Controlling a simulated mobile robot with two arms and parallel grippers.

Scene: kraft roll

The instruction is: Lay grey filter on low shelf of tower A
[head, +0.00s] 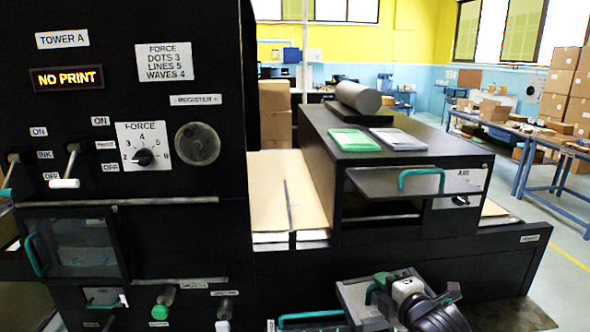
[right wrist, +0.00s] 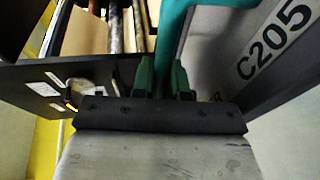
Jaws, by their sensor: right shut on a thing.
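Tower A (head: 130,130) is the tall black panel on the left, with a "NO PRINT" display, levers and a force knob. My right gripper (head: 372,293) is low in the head view, right of the tower's foot. In the right wrist view its green fingertips (right wrist: 163,80) are shut on a teal handle (right wrist: 172,30). A grey body marked C205 (right wrist: 235,50) is beside that handle; a grey body (head: 352,302) also shows by the gripper in the head view. I cannot tell whether it is the grey filter. I cannot make out the low shelf for certain. My left gripper is out of view.
A glazed door (head: 75,245) with a teal handle is low on tower A. Right of it stands a black cabinet (head: 325,170), with a grey cylinder (head: 358,97), a green packet (head: 352,140) and a white packet (head: 398,139) on top. Kraft paper (head: 272,185) lies between them.

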